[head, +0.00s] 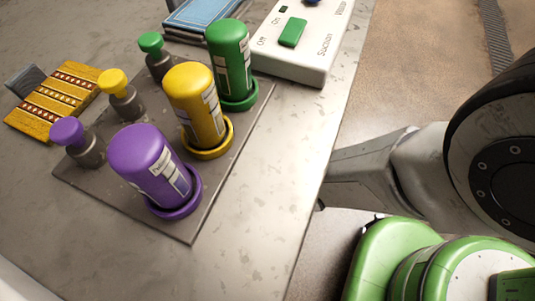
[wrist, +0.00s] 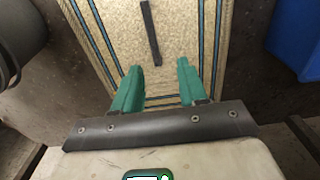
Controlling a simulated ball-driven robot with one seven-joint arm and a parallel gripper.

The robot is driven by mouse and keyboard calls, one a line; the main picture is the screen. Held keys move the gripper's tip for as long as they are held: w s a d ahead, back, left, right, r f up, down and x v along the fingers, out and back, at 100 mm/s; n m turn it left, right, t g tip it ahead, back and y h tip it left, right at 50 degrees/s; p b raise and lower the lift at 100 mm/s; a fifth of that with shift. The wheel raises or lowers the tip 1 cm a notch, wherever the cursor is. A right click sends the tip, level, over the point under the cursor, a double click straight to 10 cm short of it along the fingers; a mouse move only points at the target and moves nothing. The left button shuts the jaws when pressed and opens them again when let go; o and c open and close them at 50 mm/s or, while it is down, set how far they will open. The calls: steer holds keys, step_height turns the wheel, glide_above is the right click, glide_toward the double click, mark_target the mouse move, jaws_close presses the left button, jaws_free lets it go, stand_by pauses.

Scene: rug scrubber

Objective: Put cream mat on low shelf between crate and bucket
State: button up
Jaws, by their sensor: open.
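The cream mat (wrist: 178,35) lies flat in the wrist view, with blue and tan stripes along its edges and a dark strip (wrist: 150,32) on its middle. It lies on a dark, worn surface (wrist: 70,65), between a dark grey rounded container (wrist: 20,35), likely the bucket, at left and a blue crate (wrist: 297,38) at right. My gripper (wrist: 158,68) is open, its two green fingers apart over the mat's near end with nothing between them. Whether the fingertips touch the mat cannot be told. The head view does not show the mat or my gripper.
Brown floor (head: 420,70) lies right of the worktop edge.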

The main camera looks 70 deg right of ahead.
steer(key=s+a+f, duration=0.1)
steer(key=s+a, duration=0.9)
steer(key=a, duration=0.2)
steer(key=s+a+r, duration=0.1)
steer(key=s+r, duration=0.1)
steer(key=s, duration=0.5)
steer(key=s+r, duration=0.3)
steer(key=s, duration=0.4)
steer(key=shift+a+r+m+t, duration=0.25)
steer(key=shift+a+m+t, duration=0.15)
